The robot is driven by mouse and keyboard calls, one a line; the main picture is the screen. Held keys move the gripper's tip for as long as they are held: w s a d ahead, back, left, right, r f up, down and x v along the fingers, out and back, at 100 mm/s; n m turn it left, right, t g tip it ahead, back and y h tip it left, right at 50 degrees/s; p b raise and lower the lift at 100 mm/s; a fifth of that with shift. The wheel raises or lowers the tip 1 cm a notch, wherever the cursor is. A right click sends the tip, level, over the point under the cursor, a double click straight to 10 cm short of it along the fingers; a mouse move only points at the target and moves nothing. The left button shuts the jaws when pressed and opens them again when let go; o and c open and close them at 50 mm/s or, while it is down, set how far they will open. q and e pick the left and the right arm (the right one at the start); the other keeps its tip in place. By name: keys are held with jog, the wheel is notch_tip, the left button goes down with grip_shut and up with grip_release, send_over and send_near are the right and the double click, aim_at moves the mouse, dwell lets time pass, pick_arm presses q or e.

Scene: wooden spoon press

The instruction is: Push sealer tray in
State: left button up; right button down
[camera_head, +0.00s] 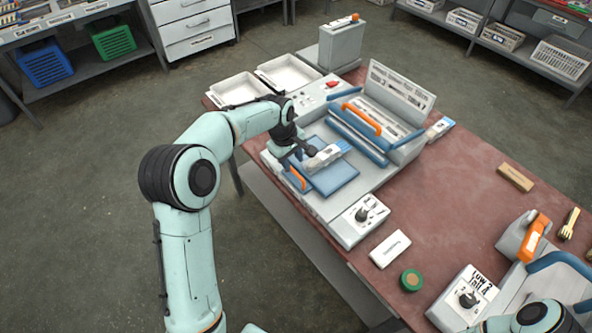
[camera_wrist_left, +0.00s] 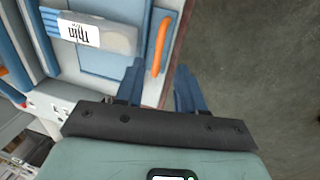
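The sealer (camera_head: 350,115) is a grey machine with blue parts and an orange lever on the table. Its blue tray (camera_head: 335,179) sticks out at the front and carries a clear pack with a white label (camera_head: 325,156). The tray's orange handle (camera_head: 299,179) is at its front left edge. In the left wrist view the handle (camera_wrist_left: 160,46) lies just ahead of my left gripper (camera_wrist_left: 157,78), roughly between its two separated blue fingers. In the head view my left gripper (camera_head: 296,164) is above the tray's front edge, fingertips partly hidden. My right gripper is out of view.
A control box with a knob (camera_head: 360,220), a white block (camera_head: 390,249) and a green round tin (camera_head: 411,280) stand near the table's front edge. White bins (camera_head: 238,89) stand behind. A second machine (camera_head: 545,275) and part of my right arm are at bottom right.

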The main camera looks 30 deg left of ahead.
aim_at(297, 174)
pick_arm(q)
jog(key=f, duration=0.4)
jog(key=w+f, duration=0.1)
jog(key=f, duration=0.1)
jog(key=shift+w+d+f, duration=0.1)
jog(key=shift+d+f, duration=0.05)
jog(key=shift+d, duration=0.15)
jog(key=shift+c, duration=0.3)
grip_shut()
